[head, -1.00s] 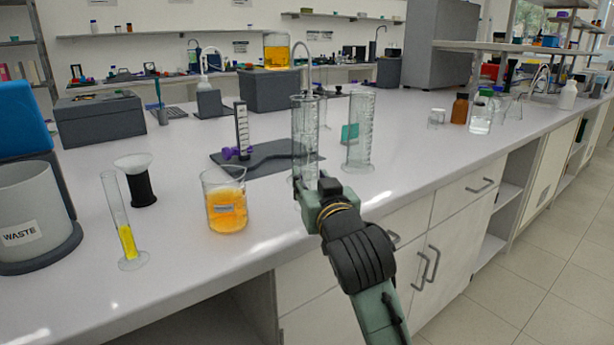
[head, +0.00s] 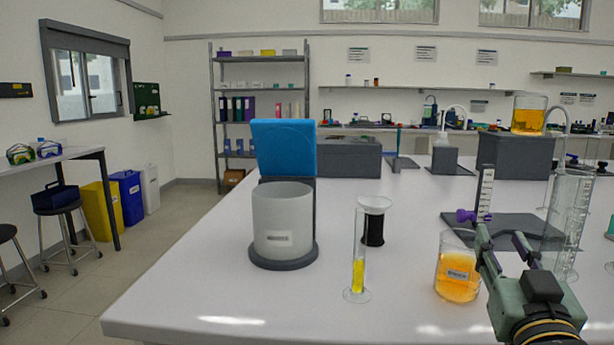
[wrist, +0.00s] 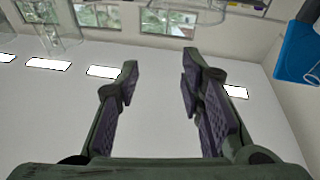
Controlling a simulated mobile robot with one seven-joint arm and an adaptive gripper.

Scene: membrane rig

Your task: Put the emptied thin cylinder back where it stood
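A thin glass cylinder (head: 358,256) stands upright on the white bench, with yellow liquid in its lower part. My gripper (head: 502,240) is in front of the bench's right part, well to the right of this cylinder and apart from it. In the wrist view my gripper (wrist: 155,85) has its two fingers spread, with nothing between them. A tall clear graduated cylinder (head: 572,215) stands to the right, partly behind my gripper. A clear glass vessel (wrist: 55,25) shows at the top left of the wrist view; I cannot tell which one it is.
A beaker of orange liquid (head: 458,275) is just left of my gripper. A white waste pot (head: 283,222) is left of the thin cylinder, with a blue panel (head: 284,147) behind it. A black-bodied funnel piece (head: 374,222) stands close behind. The bench front left is clear.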

